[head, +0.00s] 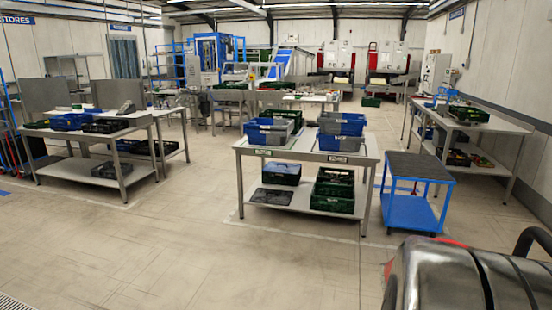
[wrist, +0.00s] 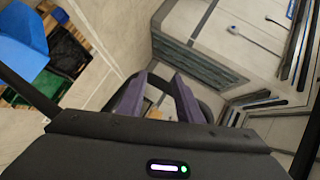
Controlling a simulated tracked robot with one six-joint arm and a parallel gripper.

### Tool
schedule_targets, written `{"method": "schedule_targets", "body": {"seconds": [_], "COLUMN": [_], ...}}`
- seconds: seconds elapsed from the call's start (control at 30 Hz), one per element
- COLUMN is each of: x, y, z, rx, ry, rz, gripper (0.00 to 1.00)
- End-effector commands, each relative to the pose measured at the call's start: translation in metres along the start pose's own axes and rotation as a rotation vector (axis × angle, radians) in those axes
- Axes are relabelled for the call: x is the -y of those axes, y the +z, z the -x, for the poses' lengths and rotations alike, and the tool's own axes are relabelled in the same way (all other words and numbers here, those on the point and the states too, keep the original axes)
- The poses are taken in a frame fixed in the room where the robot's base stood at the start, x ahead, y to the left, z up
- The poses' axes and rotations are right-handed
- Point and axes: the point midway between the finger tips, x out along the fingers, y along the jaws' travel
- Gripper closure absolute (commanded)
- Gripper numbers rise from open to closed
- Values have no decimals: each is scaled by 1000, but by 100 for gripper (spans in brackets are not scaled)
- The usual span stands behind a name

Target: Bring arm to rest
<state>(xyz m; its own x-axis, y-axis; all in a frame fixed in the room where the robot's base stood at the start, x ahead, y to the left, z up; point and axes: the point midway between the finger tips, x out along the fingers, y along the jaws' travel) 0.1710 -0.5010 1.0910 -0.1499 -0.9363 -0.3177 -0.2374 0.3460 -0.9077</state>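My gripper (wrist: 160,82) shows in the wrist view, with two purple-grey fingers standing apart. Bare pale floor and a dark curved thing show beyond the gap, and nothing is held between the fingers. The gripper is clear of the crates at the left of that view.
A white table (head: 300,151) with blue-grey and green crates stands mid-room. A blue trolley (head: 411,210) is beside it. Workbenches stand left (head: 85,134) and right (head: 480,122). The floor (head: 130,245) in front is clear. The wrist view shows a blue crate (wrist: 22,55).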

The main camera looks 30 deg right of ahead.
Motion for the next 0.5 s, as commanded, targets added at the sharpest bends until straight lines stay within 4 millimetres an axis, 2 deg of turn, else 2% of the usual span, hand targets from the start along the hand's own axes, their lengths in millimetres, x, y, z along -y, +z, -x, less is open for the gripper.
{"method": "schedule_targets", "body": {"seconds": [0.03, 0.2, 0.37, 0.5], "x": [9, 30, 38, 35], "y": [23, 96, 155, 194], "z": [12, 62, 125, 189], "rx": [77, 341, 580, 779], "ry": [-23, -97, -175, -251], "rz": [33, 176, 335, 494], "gripper": [68, 68, 68, 68]}}
